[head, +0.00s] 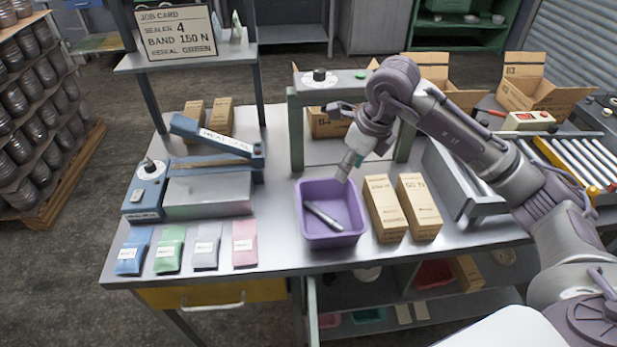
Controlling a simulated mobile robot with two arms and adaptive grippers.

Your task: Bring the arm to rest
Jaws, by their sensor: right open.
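My right arm comes in from the right and bends down over the bench. My right gripper (346,172) is open, pointing down at the back right rim of a purple bin (332,240). I cannot tell whether its fingertips touch the rim. A dark grey rod-like object (323,215) lies inside the bin, apart from the gripper. My left gripper is not in view.
Two cardboard cartons (385,208) stand right of the bin. A blue heat sealer (207,180) and several coloured pouches (207,247) sit at the left. A green-grey frame (297,130) stands behind the bin. A roller conveyor (572,160) is at the right.

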